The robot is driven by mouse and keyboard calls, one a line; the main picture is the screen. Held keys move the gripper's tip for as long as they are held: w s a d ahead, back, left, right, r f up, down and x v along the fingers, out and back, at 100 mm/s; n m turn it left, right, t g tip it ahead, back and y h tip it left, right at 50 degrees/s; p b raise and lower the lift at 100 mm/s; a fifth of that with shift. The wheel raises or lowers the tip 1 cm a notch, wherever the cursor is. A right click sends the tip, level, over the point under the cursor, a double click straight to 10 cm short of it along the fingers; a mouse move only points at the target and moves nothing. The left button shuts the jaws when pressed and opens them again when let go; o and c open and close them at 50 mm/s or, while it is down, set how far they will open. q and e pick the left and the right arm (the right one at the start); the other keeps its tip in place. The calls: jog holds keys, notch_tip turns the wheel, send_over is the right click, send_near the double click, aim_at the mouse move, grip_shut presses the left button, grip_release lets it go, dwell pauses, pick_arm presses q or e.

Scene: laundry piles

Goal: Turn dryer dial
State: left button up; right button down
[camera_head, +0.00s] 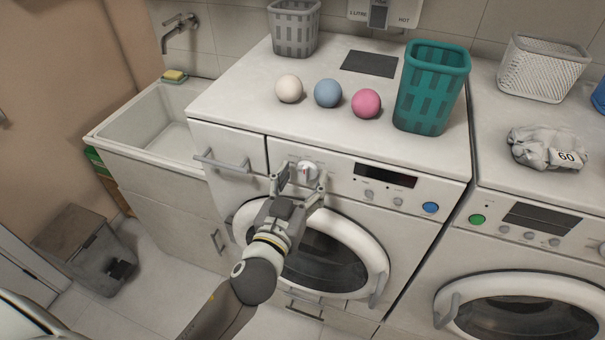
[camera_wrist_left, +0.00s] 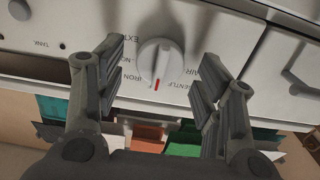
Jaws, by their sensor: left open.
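The dryer dial (camera_head: 307,172) is a round white knob on the front panel of the left machine (camera_head: 338,178). In the left wrist view the dial (camera_wrist_left: 160,62) has a red mark and printed words around it, among them IRON and GENTLE. My left gripper (camera_head: 303,180) is open at the dial, with one finger on each side. In the left wrist view the fingers of my left gripper (camera_wrist_left: 162,75) flank the dial with a gap on both sides. My right gripper is not in view.
Three balls, white (camera_head: 289,88), blue (camera_head: 328,93) and pink (camera_head: 366,103), lie on the machine top beside a teal basket (camera_head: 431,88). A drawer handle (camera_head: 221,160) sticks out left of the dial. A second machine (camera_head: 540,215) stands to the right.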

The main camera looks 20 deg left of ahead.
pick_arm(q)
jog(key=shift+w, duration=0.3)
jog(key=shift+c, duration=0.4)
jog(key=c, duration=1)
